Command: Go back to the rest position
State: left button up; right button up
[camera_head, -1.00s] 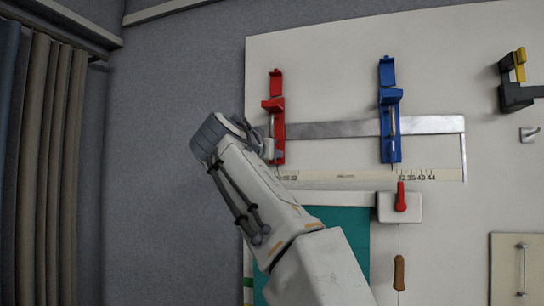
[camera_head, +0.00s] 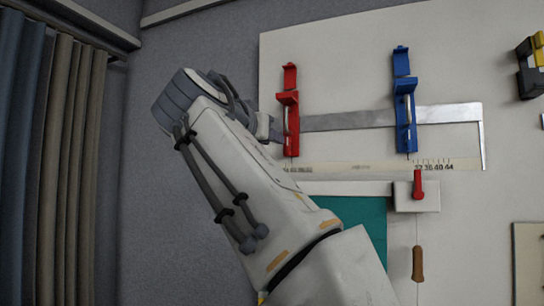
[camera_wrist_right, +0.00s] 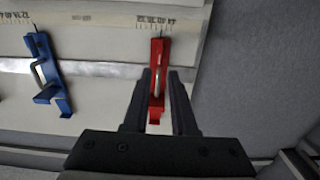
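My right gripper (camera_head: 272,130) is at the left edge of the red clamp (camera_head: 291,112) in the head view, partly hidden by my right wrist. In the right wrist view my right gripper (camera_wrist_right: 165,78) has its two fingers apart. The red clamp, also in the wrist view (camera_wrist_right: 160,62), shows in the gap between them and hangs on the wall board. I see no finger closed on it. A blue clamp (camera_head: 404,103) hangs farther right on the same steel square (camera_head: 448,115). My left gripper is not in view.
The pale board (camera_head: 340,60) carries a ruler strip (camera_head: 360,167), a red-handled tool (camera_head: 418,184) and a teal panel (camera_head: 368,218). A black and yellow clamp (camera_head: 530,75) is at the right edge. A curtain (camera_head: 60,150) hangs at left, with bare grey wall beside it.

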jog(key=w+a+f+n+g+y, duration=0.1)
jog(key=a+f+n+g+y, duration=0.15)
jog(key=f, duration=0.45)
jog(key=w+a+f+n+g+y, duration=0.1)
jog(key=f+n+y, duration=0.1)
jog(key=f+n, duration=0.35)
jog(key=s+f+n+g+y, duration=0.1)
jog(key=s+f+g, duration=0.15)
jog(key=f, duration=0.55)
jog(key=s+f+n+g, duration=0.1)
jog(key=s+f+g, duration=0.15)
jog(key=f, duration=0.55)
jog(key=s+d+f+g, duration=0.4)
jog(key=s+d+f, duration=0.2)
jog(key=s+f, duration=0.7)
jog(key=s+d+f+n+g+y, duration=0.1)
jog(key=s+d+f+g, duration=0.3)
jog(key=s+f, duration=0.9)
jog(key=shift+s+d+f+g, duration=0.35)
jog(key=shift+d+f, duration=0.3)
jog(key=shift+d, duration=0.45)
